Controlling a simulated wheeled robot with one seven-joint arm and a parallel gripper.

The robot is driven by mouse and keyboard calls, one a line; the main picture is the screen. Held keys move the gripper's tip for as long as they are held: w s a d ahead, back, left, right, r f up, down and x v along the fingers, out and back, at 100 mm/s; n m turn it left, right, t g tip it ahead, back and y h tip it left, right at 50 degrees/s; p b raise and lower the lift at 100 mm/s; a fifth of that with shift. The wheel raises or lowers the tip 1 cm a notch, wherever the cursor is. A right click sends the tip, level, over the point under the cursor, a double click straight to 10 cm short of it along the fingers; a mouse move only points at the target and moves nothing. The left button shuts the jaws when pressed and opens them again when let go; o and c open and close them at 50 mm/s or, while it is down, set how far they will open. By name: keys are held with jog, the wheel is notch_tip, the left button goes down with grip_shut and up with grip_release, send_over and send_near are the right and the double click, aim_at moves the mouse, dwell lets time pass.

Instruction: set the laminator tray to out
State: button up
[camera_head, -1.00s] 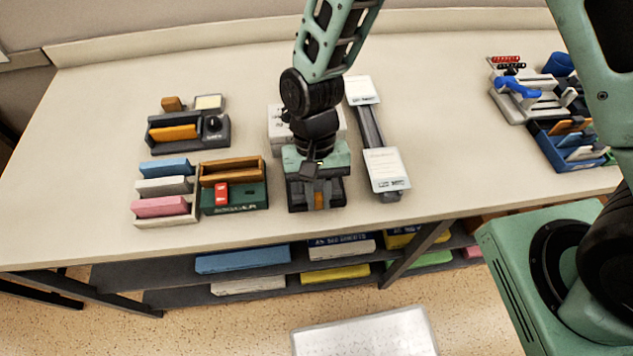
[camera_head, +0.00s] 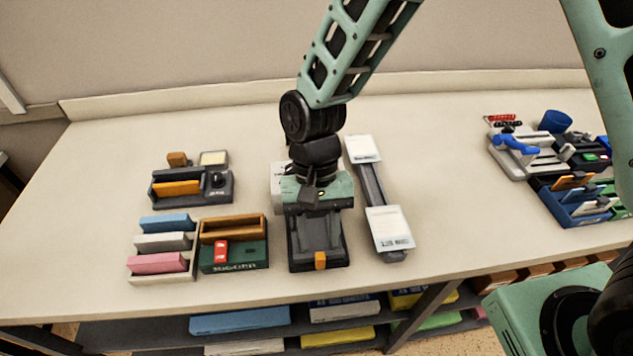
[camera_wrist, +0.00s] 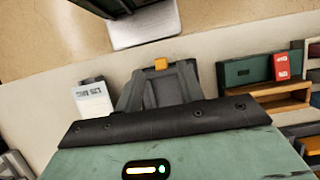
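The laminator is mostly hidden behind my gripper; part of a pale body (camera_head: 279,180) shows behind it. A dark grey tray (camera_head: 320,238) lies at the front, with an orange tab (camera_head: 320,261) at its near end. In the wrist view the tab (camera_wrist: 160,64) is at upper centre, beyond the tray surface (camera_wrist: 160,90). My gripper (camera_head: 319,245) points down over the tray. Its grey fingers appear apart on either side of the tray's middle, with nothing held between them. Whether they touch the tray cannot be told.
A long grey device with white pads (camera_head: 388,225) stands close to the right. A green box with a red piece (camera_head: 233,256) stands close to the left, beside a rack of coloured blocks (camera_head: 160,262).

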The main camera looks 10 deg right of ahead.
jog(key=b+v, duration=0.1)
jog(key=v, duration=1)
jog(key=shift+r+b, duration=0.35)
jog(key=shift+r, duration=0.05)
jog(key=s+d+r+n+t, duration=0.1)
jog(key=s+d+n+t, duration=0.3)
jog(key=s+d+n, duration=0.4)
jog(key=s, duration=0.6)
jog(key=shift+t+b, duration=0.3)
jog(key=shift+b, duration=0.05)
